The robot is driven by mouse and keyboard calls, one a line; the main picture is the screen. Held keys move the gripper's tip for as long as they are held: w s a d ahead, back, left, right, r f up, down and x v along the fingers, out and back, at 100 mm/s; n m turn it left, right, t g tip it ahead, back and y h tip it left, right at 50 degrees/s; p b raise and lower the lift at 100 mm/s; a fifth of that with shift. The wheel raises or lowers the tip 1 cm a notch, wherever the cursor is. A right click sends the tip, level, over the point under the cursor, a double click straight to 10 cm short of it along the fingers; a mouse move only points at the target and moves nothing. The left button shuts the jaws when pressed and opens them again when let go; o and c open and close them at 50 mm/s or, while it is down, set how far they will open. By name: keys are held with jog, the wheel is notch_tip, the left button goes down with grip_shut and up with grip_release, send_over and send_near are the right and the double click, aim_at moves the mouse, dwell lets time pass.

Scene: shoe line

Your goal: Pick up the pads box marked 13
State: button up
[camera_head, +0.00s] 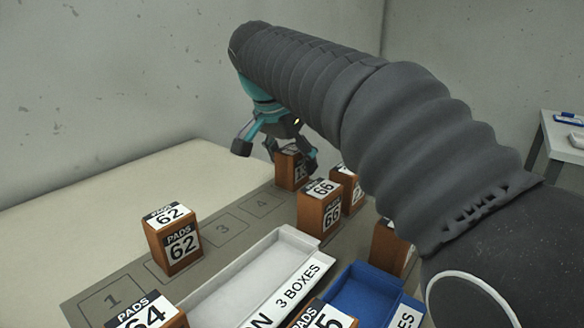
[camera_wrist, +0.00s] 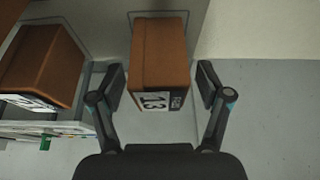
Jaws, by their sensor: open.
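The pads box marked 13 (camera_wrist: 160,60) is brown with a white label and black print. In the wrist view it stands between the two fingers of my gripper (camera_wrist: 161,84), with a gap on each side. In the head view the same box (camera_head: 291,172) stands at the far end of the grey mat, its label partly covered by my gripper (camera_head: 277,154). My gripper is open around it and holds nothing.
Box 62 (camera_head: 173,240) stands on the mat near numbered squares. Box 66 (camera_head: 318,208) and another box (camera_head: 352,190) stand close to box 13. Box 64 (camera_head: 146,316), a white tray (camera_head: 245,275) and a blue tray (camera_head: 360,290) are nearer.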

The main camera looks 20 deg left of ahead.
jog(key=c, duration=1.3)
jog(key=shift+o, duration=0.2)
jog(key=shift+r, duration=0.15)
